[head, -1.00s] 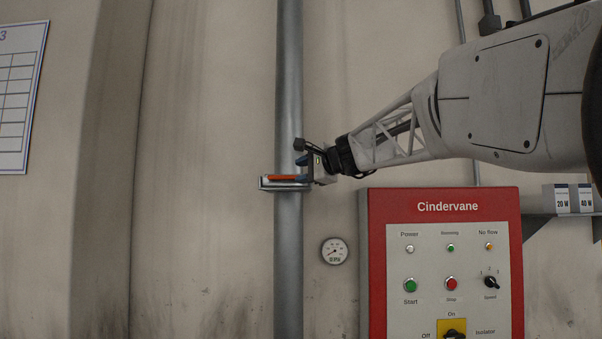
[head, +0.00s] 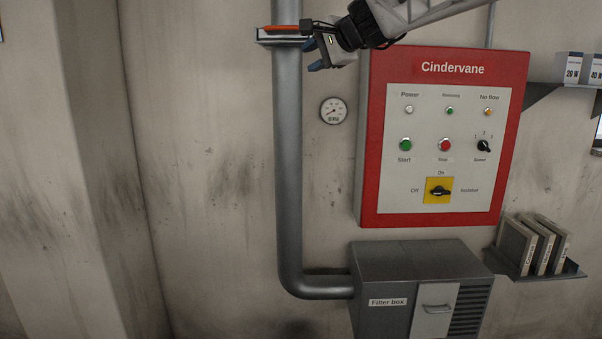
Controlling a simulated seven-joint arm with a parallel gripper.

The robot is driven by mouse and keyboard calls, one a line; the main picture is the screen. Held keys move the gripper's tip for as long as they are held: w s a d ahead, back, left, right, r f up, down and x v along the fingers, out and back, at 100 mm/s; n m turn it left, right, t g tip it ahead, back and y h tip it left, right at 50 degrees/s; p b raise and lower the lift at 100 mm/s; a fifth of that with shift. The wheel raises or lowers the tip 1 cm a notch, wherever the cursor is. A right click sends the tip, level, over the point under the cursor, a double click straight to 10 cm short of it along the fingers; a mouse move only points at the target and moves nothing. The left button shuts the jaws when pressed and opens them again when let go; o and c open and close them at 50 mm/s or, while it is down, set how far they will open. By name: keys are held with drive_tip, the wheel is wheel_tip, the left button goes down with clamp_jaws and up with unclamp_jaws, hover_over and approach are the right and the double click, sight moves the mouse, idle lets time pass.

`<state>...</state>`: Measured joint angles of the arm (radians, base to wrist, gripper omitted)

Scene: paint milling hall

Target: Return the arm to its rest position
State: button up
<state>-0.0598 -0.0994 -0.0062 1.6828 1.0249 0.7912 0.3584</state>
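My gripper (head: 313,55) is at the top of the head view, just right of the grey vertical pipe (head: 289,150). Its two blue fingertips are apart with nothing seen between them. My arm reaches in from the upper right. A flat slide plate with an orange strip (head: 284,29) sits across the pipe, just above and left of the fingertips. The gripper looks apart from it, though the gap near the plate's right end is hard to judge.
The red-framed Cindervane panel (head: 368,150) is on the wall right of the pipe, below my arm. A round gauge (head: 333,111) is between them. The filter box (head: 385,265) stands below. Shelves with boxes (head: 570,68) and binders (head: 535,245) are at right.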

drive_tip(key=s+d+f+n+g+h, duration=0.2)
drive_tip(key=s+d+f, duration=0.3)
drive_tip(key=s+f, duration=0.9)
drive_tip(key=s+d+f+n+g+h, duration=0.2)
drive_tip(key=s+d+f+n+h, duration=0.1)
drive_tip(key=s+f, duration=1.1)
drive_tip(key=s+d+f+n+g+h, duration=0.3)
drive_tip(key=s+d+f, duration=0.4)
drive_tip(key=s+f, duration=0.7)
wheel_tip(320, 180, down, 2)
drive_tip(key=shift+s+d+f+h, duration=0.1)
drive_tip(key=shift+s+d+h, duration=0.15)
drive_tip(key=shift+h, duration=0.55)
